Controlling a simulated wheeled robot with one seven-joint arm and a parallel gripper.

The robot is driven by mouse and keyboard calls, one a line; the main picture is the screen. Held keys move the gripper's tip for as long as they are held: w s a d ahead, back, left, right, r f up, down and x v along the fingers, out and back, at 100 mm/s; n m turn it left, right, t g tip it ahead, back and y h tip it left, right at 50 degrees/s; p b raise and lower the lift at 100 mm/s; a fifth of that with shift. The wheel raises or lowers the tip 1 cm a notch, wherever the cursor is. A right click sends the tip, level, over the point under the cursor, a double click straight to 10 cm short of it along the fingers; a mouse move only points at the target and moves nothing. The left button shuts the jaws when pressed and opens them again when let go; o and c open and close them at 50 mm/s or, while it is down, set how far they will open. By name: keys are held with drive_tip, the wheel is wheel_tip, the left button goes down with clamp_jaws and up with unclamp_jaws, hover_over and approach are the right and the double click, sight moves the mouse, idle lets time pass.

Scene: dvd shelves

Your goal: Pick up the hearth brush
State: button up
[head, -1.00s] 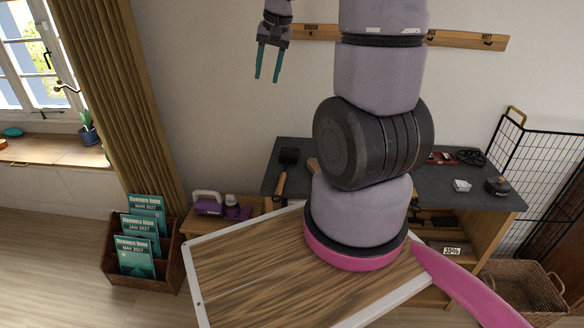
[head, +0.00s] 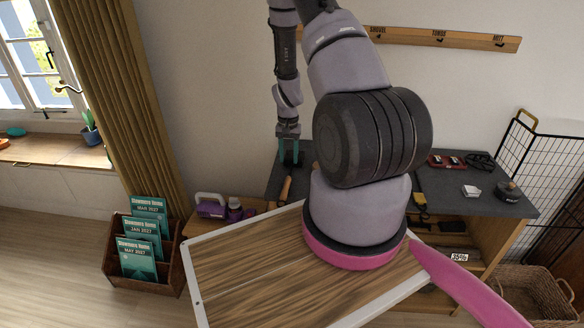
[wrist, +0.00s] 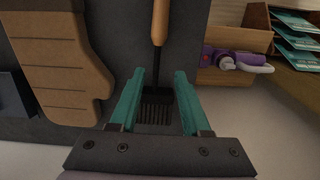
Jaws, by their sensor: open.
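The hearth brush has a pale wooden handle (head: 286,189) and lies on the dark worktop (head: 440,190), near its left end. In the wrist view its handle (wrist: 160,20) points up the picture, and its black head with bristles (wrist: 157,108) lies between my fingers. My gripper (head: 289,158) is open, pointing down over the brush's head end. In the wrist view my teal fingers (wrist: 159,78) stand on either side of the black head, with gaps visible. I cannot tell how high the tips are above the worktop.
A large wooden shaped piece (wrist: 62,62) lies close beside the brush. A purple device (head: 210,207) stands on a low wooden surface. A wooden hook rail (head: 440,37) runs along the wall.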

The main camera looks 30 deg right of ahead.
sight(290, 173)
drive_tip(key=shift+s+d+f, duration=0.1)
drive_tip(key=shift+s+f, duration=0.05)
drive_tip(key=shift+f, duration=1.4)
drive_tip(key=shift+s+f, duration=0.15)
drive_tip(key=shift+f, duration=1.35)
clamp_jaws()
